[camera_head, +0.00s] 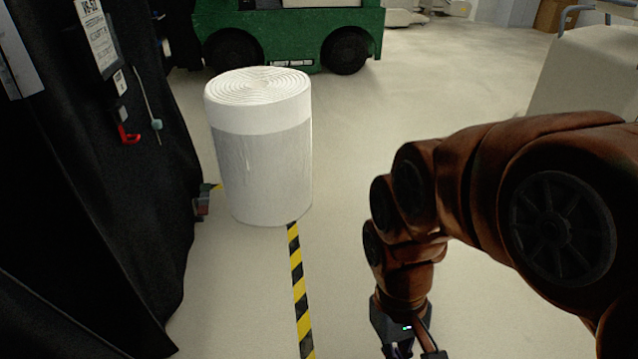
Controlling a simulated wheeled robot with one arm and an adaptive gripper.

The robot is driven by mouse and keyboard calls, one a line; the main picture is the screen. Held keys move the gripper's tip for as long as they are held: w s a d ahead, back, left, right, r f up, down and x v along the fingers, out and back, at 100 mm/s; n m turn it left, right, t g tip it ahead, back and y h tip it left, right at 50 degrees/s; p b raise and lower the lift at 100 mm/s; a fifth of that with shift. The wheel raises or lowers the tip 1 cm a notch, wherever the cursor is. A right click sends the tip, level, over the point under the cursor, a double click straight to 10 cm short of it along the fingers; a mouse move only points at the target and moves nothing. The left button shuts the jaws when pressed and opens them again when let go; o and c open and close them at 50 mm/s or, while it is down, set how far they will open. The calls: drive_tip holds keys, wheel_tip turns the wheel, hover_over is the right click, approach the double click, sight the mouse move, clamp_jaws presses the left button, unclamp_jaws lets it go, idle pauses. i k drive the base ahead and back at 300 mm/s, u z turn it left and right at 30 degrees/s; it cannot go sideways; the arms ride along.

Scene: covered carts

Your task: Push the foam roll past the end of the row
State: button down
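The foam roll (265,165) is a white upright cylinder with spiral layers on top and a wrapped lower part. It stands on the floor at the left of centre, over a yellow and black striped tape line. My gripper (415,352) is at the bottom edge of the view, pointing down and partly cut off. It is nearer than the foam roll, to its right and apart from it. The fingertips are not clearly visible.
A row of black-covered carts (75,190) stands along the left, with hanging tags. The striped tape (299,290) runs along the floor. A green wheeled vehicle (290,37) stands behind the roll. A pale cart (590,75) is at right. Floor between is clear.

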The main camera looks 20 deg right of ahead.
sight(259, 117)
drive_tip(key=z, duration=0.15)
drive_tip(key=i, duration=1.15)
drive_tip(key=u, duration=2.25)
